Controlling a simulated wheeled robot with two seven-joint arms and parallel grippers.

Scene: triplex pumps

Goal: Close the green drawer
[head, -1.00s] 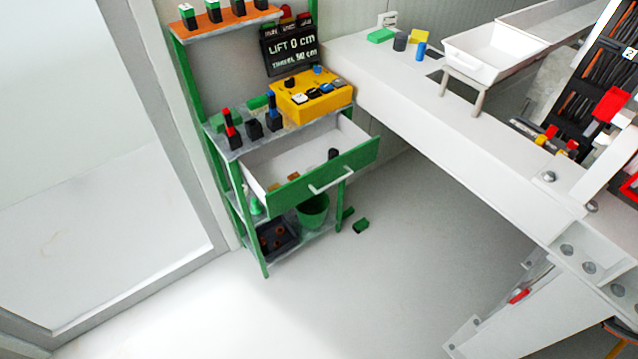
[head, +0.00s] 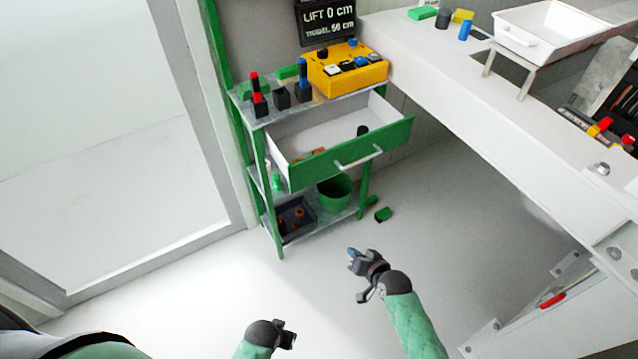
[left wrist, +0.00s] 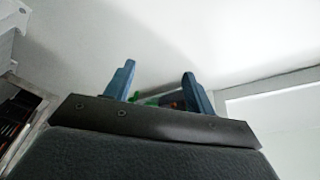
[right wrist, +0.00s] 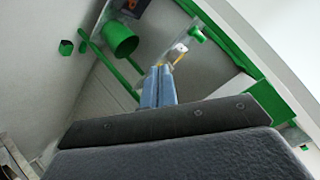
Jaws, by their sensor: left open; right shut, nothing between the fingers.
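The green drawer (head: 350,153) is pulled out from the green shelf unit in the head view. It has a green front, a white handle (head: 358,159) and a white inside that holds a few small items, one of them black. My right gripper (head: 353,262) is in front of and below the drawer, apart from it. In the right wrist view its blue fingers (right wrist: 158,72) are together and empty. My left gripper (head: 288,335) is low in the head view, farther from the drawer. In the left wrist view its blue fingers (left wrist: 155,85) are spread apart with nothing held.
A yellow button box (head: 345,72) stands on the shelf above the drawer. A green bucket (head: 334,192) and a dark tray (head: 294,218) sit below it. A small green block (head: 383,214) lies on the floor. A white beam runs along the right. The floor in front is clear.

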